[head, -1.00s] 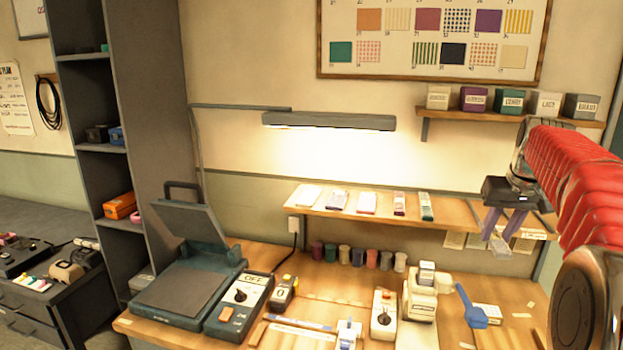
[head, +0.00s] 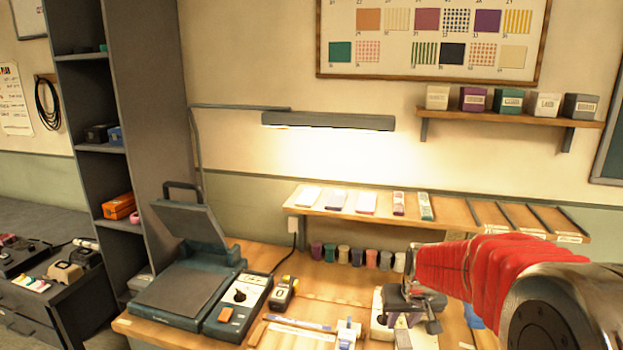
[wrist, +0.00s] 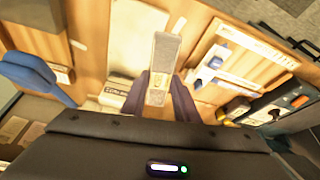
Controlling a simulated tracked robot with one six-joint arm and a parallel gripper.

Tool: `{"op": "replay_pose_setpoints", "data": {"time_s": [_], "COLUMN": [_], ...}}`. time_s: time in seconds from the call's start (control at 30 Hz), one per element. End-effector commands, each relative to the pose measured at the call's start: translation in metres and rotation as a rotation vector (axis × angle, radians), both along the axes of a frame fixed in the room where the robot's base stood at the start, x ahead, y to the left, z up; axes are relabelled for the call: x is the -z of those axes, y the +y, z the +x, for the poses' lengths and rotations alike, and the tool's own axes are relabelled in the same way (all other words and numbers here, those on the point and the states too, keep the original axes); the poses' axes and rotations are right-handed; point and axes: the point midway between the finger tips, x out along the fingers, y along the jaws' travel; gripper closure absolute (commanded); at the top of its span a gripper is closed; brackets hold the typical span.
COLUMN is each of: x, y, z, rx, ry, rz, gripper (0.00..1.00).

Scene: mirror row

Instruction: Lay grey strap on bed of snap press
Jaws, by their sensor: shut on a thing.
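My gripper (head: 403,319) is over the right part of the workbench in the head view, its dark purple fingers pointing down. In the wrist view the fingers (wrist: 160,92) are shut on the grey strap (wrist: 166,50), which sticks out past them. The cream bench machine (head: 428,341), which looks like the snap press, is mostly hidden behind my gripper and arm in the head view. Its bed cannot be made out. I cannot tell whether the strap touches anything below.
A teal flat press (head: 175,295) stands open at the left, beside its control box (head: 240,302). Thread spools (head: 343,254) line the back. A shelf (head: 460,218) with fabric strips runs above them. A blue-handled tool (wrist: 40,75) lies at the left in the wrist view.

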Motion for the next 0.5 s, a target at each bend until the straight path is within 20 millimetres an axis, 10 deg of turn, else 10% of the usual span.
{"op": "replay_pose_setpoints", "data": {"time_s": [0.2,0.5], "x": [0.053,0.064], "y": [0.048,0.058], "z": [-0.008,-0.009], "rx": [-0.043,-0.051], "ry": [0.004,-0.001], "rz": [0.001,-0.001], "gripper": [0.99,0.99]}}
